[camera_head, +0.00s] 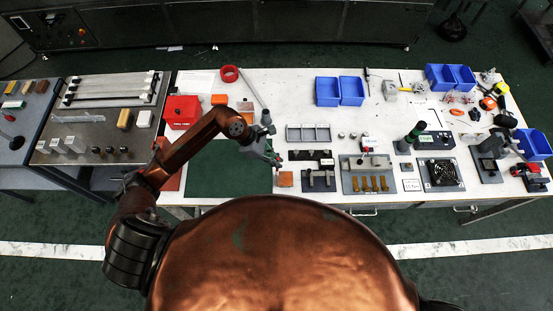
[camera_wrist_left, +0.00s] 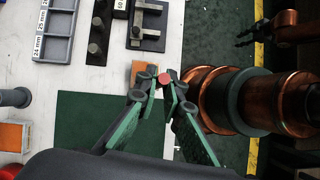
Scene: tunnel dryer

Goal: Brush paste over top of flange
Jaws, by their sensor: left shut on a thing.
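My left gripper (camera_head: 274,160) is low over the front of the white table, beside the green mat. In the left wrist view its fingertips (camera_wrist_left: 160,84) close around a small round red end (camera_wrist_left: 167,76). The rest of that held thing is hidden, and I cannot tell whether it is the brush. An orange block (camera_head: 285,179) sits just beyond the fingertips at the table's front edge. I cannot clearly make out a flange or paste. Dark fingers of what looks like my right gripper (camera_wrist_left: 254,30) show at the top right of the wrist view; their opening is unclear.
A green mat (camera_head: 218,182) lies left of the gripper. A grey three-slot tray (camera_head: 308,134) and dark fixtures stand to its right. Blue bins (camera_head: 327,92) are farther back. A red box (camera_head: 182,111) stands at the left, near my left arm.

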